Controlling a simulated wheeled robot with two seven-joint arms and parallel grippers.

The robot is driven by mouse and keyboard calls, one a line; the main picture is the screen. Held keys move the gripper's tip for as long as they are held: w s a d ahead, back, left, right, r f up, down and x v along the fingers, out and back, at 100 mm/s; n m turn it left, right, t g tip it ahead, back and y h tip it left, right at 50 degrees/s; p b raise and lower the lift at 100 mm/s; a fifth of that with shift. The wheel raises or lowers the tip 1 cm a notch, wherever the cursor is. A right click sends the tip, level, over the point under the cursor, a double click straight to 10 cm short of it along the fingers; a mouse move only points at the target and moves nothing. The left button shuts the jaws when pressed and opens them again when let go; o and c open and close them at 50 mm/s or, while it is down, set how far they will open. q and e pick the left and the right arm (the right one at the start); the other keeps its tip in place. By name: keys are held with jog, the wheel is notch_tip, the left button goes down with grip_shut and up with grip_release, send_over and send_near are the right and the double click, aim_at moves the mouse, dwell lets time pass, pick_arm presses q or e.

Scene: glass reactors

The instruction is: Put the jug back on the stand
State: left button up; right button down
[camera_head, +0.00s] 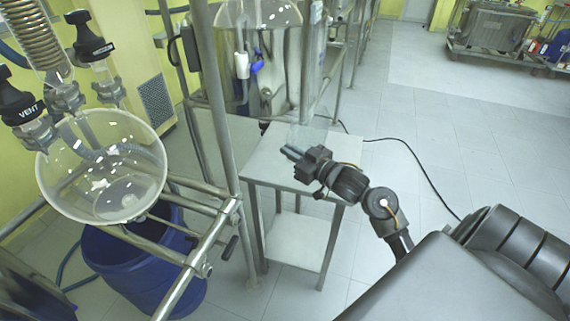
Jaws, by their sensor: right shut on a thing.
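My right gripper (290,153) reaches in from the lower right, over the stand's top. It is shut on the jug (309,135), a faint clear vessel that shows just behind the fingers. The jug's outline is hard to make out, and the gripper hides part of it. I cannot tell whether its base touches the stand's top or is a little above it. My left gripper is not in view.
A round glass reactor vessel (103,165) hangs in a metal frame (222,90) at left, close to the stand. A blue barrel (140,268) stands below it. A black cable (425,170) lies on the floor.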

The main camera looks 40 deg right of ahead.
jog(key=f, duration=0.2)
jog(key=w+f, duration=0.2)
jog(key=f, duration=0.1)
jog(key=shift+w+a+f, duration=0.2)
jog(key=shift+a+f, duration=0.05)
jog(key=shift+f, duration=0.2)
jog(key=c, duration=1.5)
grip_release()
jog(key=shift+f, duration=0.1)
jog(key=shift+c, duration=0.2)
jog(key=shift+s, duration=0.2)
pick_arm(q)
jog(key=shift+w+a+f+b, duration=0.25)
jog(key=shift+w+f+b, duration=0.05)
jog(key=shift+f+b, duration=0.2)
pick_arm(e)
jog(key=v, duration=1.1)
jog(key=shift+s, duration=0.35)
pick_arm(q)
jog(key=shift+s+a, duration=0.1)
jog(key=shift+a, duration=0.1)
pick_arm(e)
jog(key=shift+d, duration=0.15)
